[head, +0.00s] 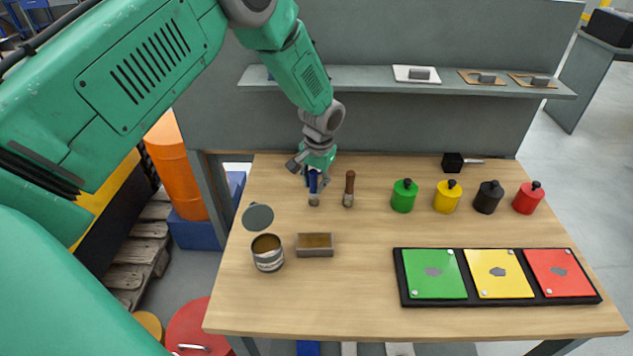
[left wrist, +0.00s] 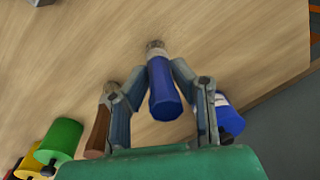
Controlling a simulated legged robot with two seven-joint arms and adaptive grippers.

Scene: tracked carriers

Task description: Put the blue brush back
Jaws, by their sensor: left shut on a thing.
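The blue brush (head: 313,184) is at the back left of the wooden table, its pale tip toward the front edge in the head view. My left gripper (head: 316,178) is shut on its blue handle. In the left wrist view the blue brush (left wrist: 164,95) sits between the two fingers of the left gripper (left wrist: 160,72), handle end toward the camera. Whether its tip touches the table I cannot tell. A brown-handled brush (head: 349,186) is just right of it and also shows in the left wrist view (left wrist: 98,132). My right gripper is not in view.
An open can (head: 268,260), a round grey lid (head: 258,217) and a small tray (head: 315,252) are front left. Green (head: 404,196), yellow (head: 447,197), black (head: 488,197) and red (head: 528,198) pots stand right. A panel tray (head: 402,291) lies front right. A shelf (head: 360,77) runs behind.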

